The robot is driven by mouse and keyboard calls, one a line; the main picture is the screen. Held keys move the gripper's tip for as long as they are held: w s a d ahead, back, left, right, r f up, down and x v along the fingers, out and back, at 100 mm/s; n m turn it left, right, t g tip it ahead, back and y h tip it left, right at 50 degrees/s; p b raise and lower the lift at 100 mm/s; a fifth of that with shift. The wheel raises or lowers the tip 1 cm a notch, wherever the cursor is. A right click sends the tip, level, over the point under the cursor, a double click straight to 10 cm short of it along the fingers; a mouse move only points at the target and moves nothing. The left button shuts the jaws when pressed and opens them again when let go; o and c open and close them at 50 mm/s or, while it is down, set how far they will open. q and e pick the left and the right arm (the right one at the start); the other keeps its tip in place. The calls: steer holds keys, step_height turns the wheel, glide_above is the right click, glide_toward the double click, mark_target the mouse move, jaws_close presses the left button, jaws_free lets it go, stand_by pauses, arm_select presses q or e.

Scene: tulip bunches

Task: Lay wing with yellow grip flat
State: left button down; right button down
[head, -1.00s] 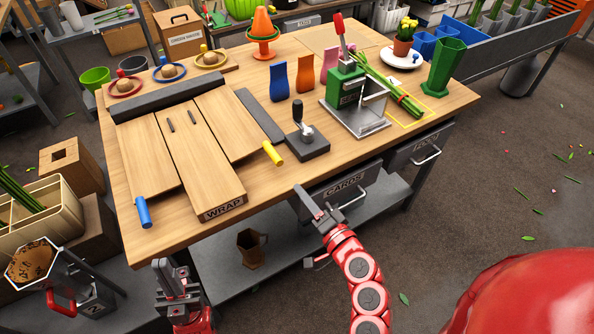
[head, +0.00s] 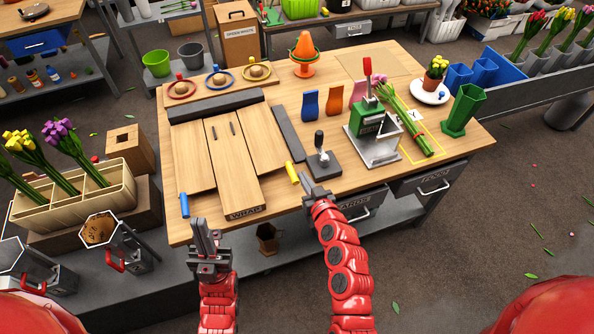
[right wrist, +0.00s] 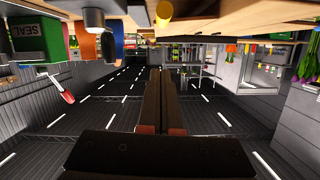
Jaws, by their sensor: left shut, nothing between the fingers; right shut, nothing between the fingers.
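The wrap board (head: 230,168) lies on the wooden table, with a wing on each side of its middle panel. The wing with the yellow grip (head: 257,138) is the right one; I cannot tell how far it is tilted. Its yellow grip (head: 292,173) sticks out at the near right corner and shows at the top of the right wrist view (right wrist: 164,13). My right gripper (head: 308,184) is shut and empty, just right of the yellow grip and apparently apart from it. My left gripper (head: 206,232) is shut and empty at the table's front edge, below the blue grip (head: 184,205).
A dark bar (head: 289,135) lies right of the wing. A black-knobbed device (head: 320,160) stands close to the right of the yellow grip, with the green press (head: 370,130) beyond. The left wing (head: 193,157) carries the blue grip. Drawers are under the front edge.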

steer(key=p, duration=0.2)
glide_above(298, 181)
steer(key=w, duration=0.1)
steer(key=shift+a+f, duration=0.1)
steer(key=shift+f, duration=0.5)
step_height(298, 181, down, 3)
steer(key=shift+a+f+b, duration=0.1)
steer(key=shift+a+b, duration=0.05)
steer(key=shift+b, duration=0.6)
steer(key=shift+f, duration=0.55)
steer(key=shift+s, duration=0.1)
step_height(298, 181, down, 2)
steer(key=m+b, duration=0.1)
steer(key=b, duration=0.3)
steer(key=shift+f+b, duration=0.25)
steer(key=shift+b, duration=0.05)
